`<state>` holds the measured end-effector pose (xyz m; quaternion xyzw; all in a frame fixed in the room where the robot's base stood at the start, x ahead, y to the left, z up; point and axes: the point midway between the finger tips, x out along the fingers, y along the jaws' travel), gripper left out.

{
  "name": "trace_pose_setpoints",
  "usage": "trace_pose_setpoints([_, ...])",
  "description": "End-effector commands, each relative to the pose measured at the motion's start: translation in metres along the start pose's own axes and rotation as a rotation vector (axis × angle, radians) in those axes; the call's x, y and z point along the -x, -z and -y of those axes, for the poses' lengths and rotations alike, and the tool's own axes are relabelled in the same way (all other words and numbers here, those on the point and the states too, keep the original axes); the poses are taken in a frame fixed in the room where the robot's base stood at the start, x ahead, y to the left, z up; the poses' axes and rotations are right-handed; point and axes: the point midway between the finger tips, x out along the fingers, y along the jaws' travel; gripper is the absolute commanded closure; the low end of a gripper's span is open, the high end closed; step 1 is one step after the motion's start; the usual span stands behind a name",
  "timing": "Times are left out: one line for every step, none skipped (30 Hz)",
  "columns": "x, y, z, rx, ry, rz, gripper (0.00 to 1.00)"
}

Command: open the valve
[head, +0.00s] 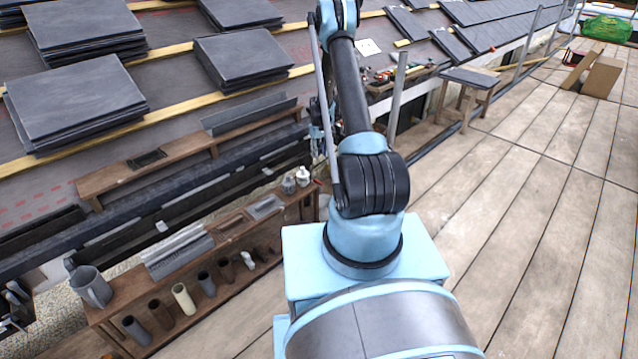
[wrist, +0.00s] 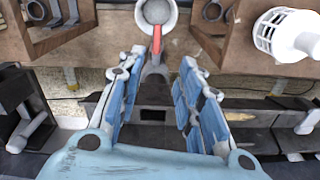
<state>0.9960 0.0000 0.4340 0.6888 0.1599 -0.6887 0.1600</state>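In the wrist view a grey-white round fitting (wrist: 157,12) with a red lever (wrist: 157,40) shows at the top centre; I take it for the valve. The lever points down the picture, toward my gripper (wrist: 162,58). In the head view my gripper is mostly hidden behind my arm, and the valve cannot be made out clearly.
In the wrist view wooden compartments (wrist: 75,38) with dark tools flank the valve, and a white slotted cap (wrist: 283,35) is at right.

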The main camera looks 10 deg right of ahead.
Motion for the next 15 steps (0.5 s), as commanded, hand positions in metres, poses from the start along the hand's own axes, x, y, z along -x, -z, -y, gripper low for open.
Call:
trace_pose_setpoints([-0.005,0.001,0.000,0.001,0.000,0.001,0.67])
trace_pose_setpoints([-0.007,0.001,-0.001,0.002,0.000,0.001,0.67])
trace_pose_setpoints([-0.009,0.001,-0.001,0.003,0.001,0.001,0.67])
trace_pose_setpoints([-0.011,0.001,-0.001,0.003,0.001,0.001,0.67])
trace_pose_setpoints([-0.013,0.001,-0.001,0.003,0.001,0.001,0.67])
trace_pose_setpoints([-0.016,0.001,-0.001,0.003,0.001,0.001,0.67])
trace_pose_setpoints([-0.019,0.001,-0.001,0.003,0.001,0.001,0.67])
trace_pose_setpoints([-0.022,0.001,-0.001,0.003,0.001,0.001,0.67])
trace_pose_setpoints([-0.027,0.001,-0.001,0.003,0.001,0.001,0.67])
trace_pose_setpoints([-0.031,0.001,-0.001,0.003,0.001,0.001,0.67])
trace_pose_setpoints([-0.035,0.001,-0.001,0.003,0.001,0.001,0.67])
trace_pose_setpoints([-0.041,0.001,-0.001,0.003,0.001,0.001,0.67])
trace_pose_setpoints([-0.046,0.001,-0.001,0.003,0.001,0.001,0.67])
trace_pose_setpoints([-0.050,0.001,-0.001,0.003,0.001,0.001,0.67])
trace_pose_setpoints([-0.056,0.001,-0.001,0.003,0.001,0.001,0.67])
